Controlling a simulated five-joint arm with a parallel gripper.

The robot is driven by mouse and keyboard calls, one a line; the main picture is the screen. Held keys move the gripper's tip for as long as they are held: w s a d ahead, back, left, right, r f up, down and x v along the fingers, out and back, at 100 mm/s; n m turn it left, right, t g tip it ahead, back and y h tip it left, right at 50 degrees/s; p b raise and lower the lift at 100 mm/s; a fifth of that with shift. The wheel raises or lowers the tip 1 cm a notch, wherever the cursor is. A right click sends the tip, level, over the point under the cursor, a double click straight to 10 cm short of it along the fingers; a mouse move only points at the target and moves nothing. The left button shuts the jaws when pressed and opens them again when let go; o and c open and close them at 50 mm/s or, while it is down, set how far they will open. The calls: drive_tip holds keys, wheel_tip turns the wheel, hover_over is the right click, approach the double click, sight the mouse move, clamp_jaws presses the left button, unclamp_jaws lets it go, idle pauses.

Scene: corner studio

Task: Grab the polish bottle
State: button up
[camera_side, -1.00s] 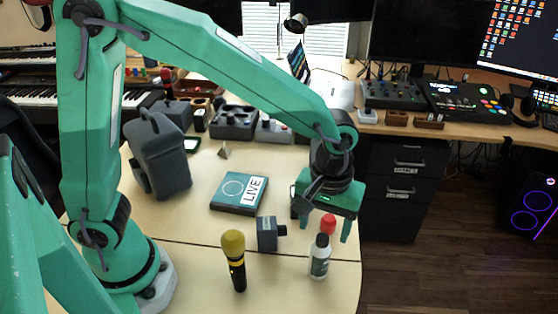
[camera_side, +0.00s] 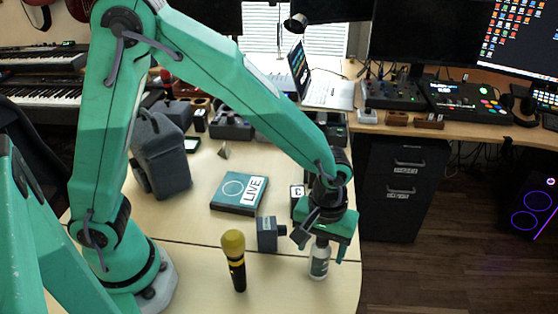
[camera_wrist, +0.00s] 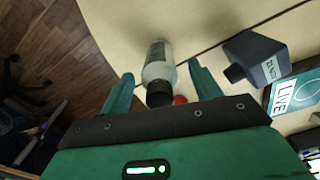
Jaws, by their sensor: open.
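The polish bottle, which I take to be the small pale bottle with a dark label (camera_side: 319,264), stands upright near the table's front right edge. Its top is hidden behind my gripper in the side view. My gripper (camera_side: 322,250) points down over it, with fingers apart. In the wrist view the bottle (camera_wrist: 158,62) shows its black cap toward me, lying between the two open fingers of my gripper (camera_wrist: 161,76). I see no finger clearly touching it.
A blue-grey squarish container with a nozzle (camera_side: 267,235) stands just left of the bottle. A yellow-headed microphone (camera_side: 234,260) stands further left. A red object (camera_wrist: 180,100) shows partly beside the bottle's cap. A LIVE box (camera_side: 239,194) lies behind.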

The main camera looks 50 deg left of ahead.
idle(0.4)
drive_tip(key=c, duration=1.1)
drive_tip(key=shift+r, duration=0.1)
drive_tip(key=shift+c, duration=0.2)
drive_tip(key=shift+r, duration=0.55)
drive_tip(key=r, duration=0.3)
drive_tip(key=shift+s+d+r, duration=0.1)
drive_tip(key=shift+s+d, duration=0.05)
drive_tip(key=shift+s, duration=0.05)
drive_tip(key=s+d+r, duration=0.5)
drive_tip(key=s+r, duration=0.1)
drive_tip(key=s, duration=0.4)
drive_tip(key=shift+r, duration=0.25)
